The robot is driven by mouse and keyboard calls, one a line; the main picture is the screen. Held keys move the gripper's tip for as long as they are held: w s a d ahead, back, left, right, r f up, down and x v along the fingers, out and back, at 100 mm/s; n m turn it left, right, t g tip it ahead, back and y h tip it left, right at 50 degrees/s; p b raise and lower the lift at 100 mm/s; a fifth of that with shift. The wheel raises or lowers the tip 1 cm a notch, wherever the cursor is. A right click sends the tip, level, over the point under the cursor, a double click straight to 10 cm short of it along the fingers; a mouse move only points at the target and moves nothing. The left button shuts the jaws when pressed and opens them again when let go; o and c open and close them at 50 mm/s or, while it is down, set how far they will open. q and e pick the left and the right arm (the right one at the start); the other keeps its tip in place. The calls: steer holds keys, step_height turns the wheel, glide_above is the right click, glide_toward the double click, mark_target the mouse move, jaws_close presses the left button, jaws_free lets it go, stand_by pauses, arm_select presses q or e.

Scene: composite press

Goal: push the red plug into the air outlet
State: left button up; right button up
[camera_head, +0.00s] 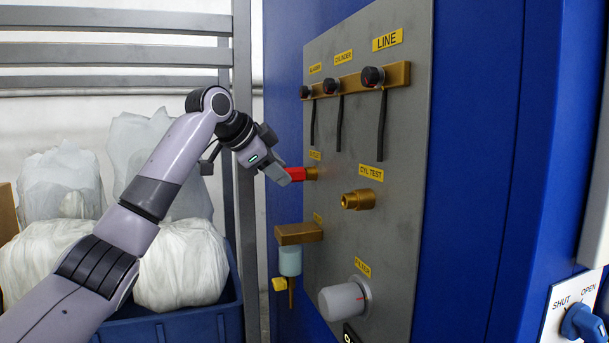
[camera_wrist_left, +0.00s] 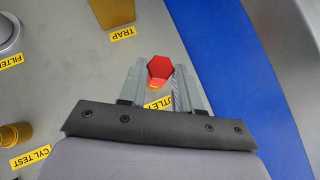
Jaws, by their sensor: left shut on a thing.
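The red plug (camera_head: 296,174) is between the fingers of my left gripper (camera_head: 284,176), which is shut on it. In the left wrist view the red plug (camera_wrist_left: 160,68) shows as a hexagonal head between the two grey fingertips of the left gripper (camera_wrist_left: 161,78). The brass air outlet (camera_head: 312,173) sits on the grey panel at the plug's far end. The plug lines up with it and appears to meet it; how deep it sits I cannot tell. My right gripper is not in view.
The grey panel (camera_head: 400,240) carries a brass CYL TEST fitting (camera_head: 358,200) to the right of the outlet, a brass trap block (camera_head: 298,234) below, and a filter knob (camera_head: 343,300). Black-knobbed valves (camera_head: 372,77) are above. A blue bin (camera_head: 190,322) with wrapped bundles stands left.

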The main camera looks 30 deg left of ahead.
arm_select(q)
steer(key=shift+w+d, duration=0.1)
steer(key=shift+d, duration=0.05)
stand_by(0.7)
steer(key=o, duration=1.1)
steer(key=shift+w, duration=0.1)
steer(key=b+v, duration=0.1)
steer(key=v, duration=0.6)
